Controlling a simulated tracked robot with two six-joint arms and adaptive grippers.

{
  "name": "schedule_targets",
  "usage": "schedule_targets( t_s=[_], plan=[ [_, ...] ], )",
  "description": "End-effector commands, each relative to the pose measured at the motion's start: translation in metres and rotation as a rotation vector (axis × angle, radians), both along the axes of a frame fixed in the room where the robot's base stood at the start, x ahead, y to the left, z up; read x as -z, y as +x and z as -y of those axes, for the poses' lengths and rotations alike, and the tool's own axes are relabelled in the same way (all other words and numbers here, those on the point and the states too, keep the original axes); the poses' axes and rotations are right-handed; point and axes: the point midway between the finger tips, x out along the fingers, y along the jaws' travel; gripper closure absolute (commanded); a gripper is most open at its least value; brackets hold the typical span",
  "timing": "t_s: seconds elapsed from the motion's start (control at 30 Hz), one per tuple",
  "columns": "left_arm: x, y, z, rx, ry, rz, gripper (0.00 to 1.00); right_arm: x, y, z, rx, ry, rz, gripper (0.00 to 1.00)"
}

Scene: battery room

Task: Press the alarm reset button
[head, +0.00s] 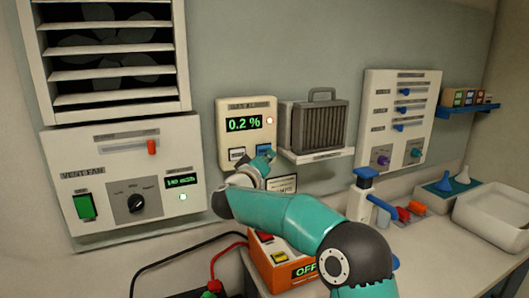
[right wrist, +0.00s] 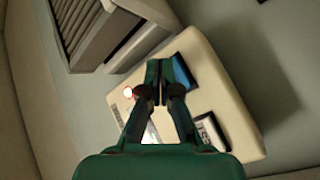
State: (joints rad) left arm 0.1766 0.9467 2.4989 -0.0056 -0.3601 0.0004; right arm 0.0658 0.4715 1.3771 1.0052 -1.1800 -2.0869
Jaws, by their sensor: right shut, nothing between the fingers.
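The gas alarm box (head: 246,106) is a cream panel on the wall with a green display reading 0.2 % and a lit round lamp (head: 269,120). Below the display are a pale button (head: 237,154) and a blue button (head: 265,149); their labels are too small to read. My right gripper (head: 259,164) is shut and empty, at the blue button's lower edge. In the right wrist view the fingertips (right wrist: 158,80) are beside the blue button (right wrist: 181,72) and overlap its edge; I cannot tell whether they touch it. My left gripper is not in view.
A vent fan panel (head: 127,185) is on the left. A grey ribbed case (head: 318,127) stands on a shelf close right of the alarm box. A slider panel (head: 401,120) is farther right. An orange unit (head: 275,271) sits below, on the bench side.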

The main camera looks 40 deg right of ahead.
Motion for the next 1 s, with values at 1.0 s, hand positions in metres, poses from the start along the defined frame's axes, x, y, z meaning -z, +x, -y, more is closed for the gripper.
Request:
schedule_targets(
  t_s=[1.0],
  plan=[
    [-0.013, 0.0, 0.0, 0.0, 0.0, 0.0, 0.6, -0.003, 0.003, 0.003, 0.002, 0.001, 0.0, 1.0]
  ],
)
